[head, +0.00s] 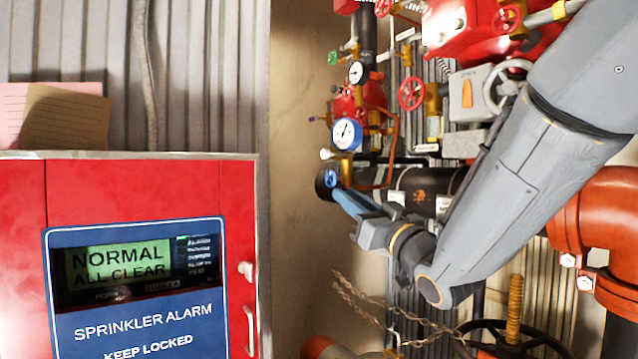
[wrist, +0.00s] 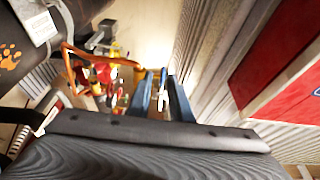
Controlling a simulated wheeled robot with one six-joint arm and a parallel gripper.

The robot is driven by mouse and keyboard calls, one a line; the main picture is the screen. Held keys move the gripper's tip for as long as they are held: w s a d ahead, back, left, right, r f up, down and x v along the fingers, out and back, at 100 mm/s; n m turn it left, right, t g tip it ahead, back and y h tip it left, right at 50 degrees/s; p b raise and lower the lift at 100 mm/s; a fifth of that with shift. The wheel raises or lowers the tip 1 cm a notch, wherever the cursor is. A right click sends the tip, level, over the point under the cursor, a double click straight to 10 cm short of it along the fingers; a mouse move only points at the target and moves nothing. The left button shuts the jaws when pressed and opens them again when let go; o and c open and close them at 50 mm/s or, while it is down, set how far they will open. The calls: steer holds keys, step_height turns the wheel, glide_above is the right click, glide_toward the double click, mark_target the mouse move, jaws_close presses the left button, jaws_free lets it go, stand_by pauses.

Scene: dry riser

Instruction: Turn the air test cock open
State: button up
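My gripper (head: 338,188) has blue fingers and reaches in from the right to the left side of the pipework in the head view. In the wrist view my gripper (wrist: 162,80) shows its two fingers apart, with a small whitish lever-like part (wrist: 162,101) seen in the gap between them. I cannot tell whether either finger touches it. In the head view a small white-tipped cock (head: 326,154) sticks out left, just above the fingertips and below the blue-rimmed gauge (head: 346,134). No label shows which part is the air test cock.
A red sprinkler alarm cabinet (head: 140,180) stands at the left, its screen reading normal. A copper tube (head: 392,150) and black pipe (head: 420,182) run close to my gripper. A red handwheel (head: 411,94) is above. A chain (head: 385,315) hangs below. Bare wall lies between cabinet and pipework.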

mark_target(325, 177)
steer(key=shift+a+r+y, duration=0.25)
steer(key=shift+r+y, duration=0.05)
steer(key=shift+r, duration=0.1)
steer(key=shift+w+a+r, duration=0.15)
steer(key=shift+a+r, duration=0.05)
steer(key=shift+r, duration=0.05)
steer(key=p+x, duration=0.3)
steer(key=x, duration=0.8)
steer(key=shift+f, duration=0.1)
steer(key=shift+c, duration=0.5)
jaws_close()
